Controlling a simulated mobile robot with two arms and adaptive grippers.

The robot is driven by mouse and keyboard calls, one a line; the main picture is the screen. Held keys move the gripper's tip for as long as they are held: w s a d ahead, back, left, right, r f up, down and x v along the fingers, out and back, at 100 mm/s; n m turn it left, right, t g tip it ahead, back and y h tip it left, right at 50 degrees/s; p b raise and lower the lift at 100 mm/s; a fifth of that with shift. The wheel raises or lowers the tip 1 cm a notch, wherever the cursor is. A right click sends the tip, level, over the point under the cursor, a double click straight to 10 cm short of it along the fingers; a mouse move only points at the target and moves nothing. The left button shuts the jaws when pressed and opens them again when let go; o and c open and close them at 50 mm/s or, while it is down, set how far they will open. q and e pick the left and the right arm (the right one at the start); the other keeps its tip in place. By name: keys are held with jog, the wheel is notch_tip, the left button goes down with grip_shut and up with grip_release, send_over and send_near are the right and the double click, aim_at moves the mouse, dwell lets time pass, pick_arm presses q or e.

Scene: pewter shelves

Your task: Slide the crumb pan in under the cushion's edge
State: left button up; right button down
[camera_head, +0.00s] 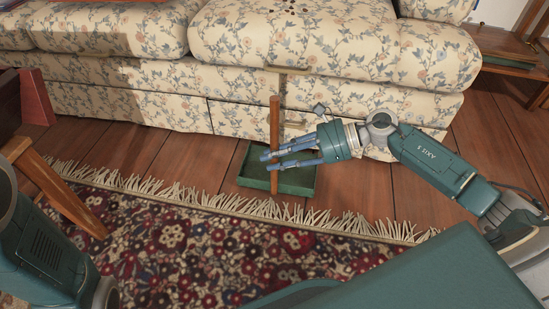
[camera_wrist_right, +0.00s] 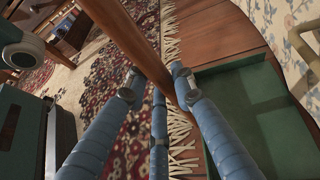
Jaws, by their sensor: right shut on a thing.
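The green crumb pan (camera_head: 300,181) is a shallow tray on the wooden floor in front of the sofa, well below the floral seat cushion (camera_head: 330,45). Its inside also shows at the right of the right wrist view (camera_wrist_right: 262,125). My right gripper (camera_head: 268,160) is shut on an upright wooden handle (camera_head: 274,120) over the pan; the handle passes between the fingers in the wrist view (camera_wrist_right: 130,35). The handle's lower end meets the pan's near edge in the head view, but I cannot tell whether they are joined. My left gripper is not in view.
Dark specks (camera_head: 290,9) lie on the cushion. A pale bar (camera_head: 288,70) shows at the cushion's front edge. A fringed red rug (camera_head: 190,240) lies before the pan. Wooden furniture stands left (camera_head: 50,185) and right (camera_head: 510,55). Bare floor (camera_head: 370,185) is right of the pan.

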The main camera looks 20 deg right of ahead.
jog(key=shift+f, duration=0.4)
dwell(0.3)
jog(key=c, duration=1.4)
grip_release()
jog(key=shift+o, duration=0.2)
jog(key=v, duration=1.2)
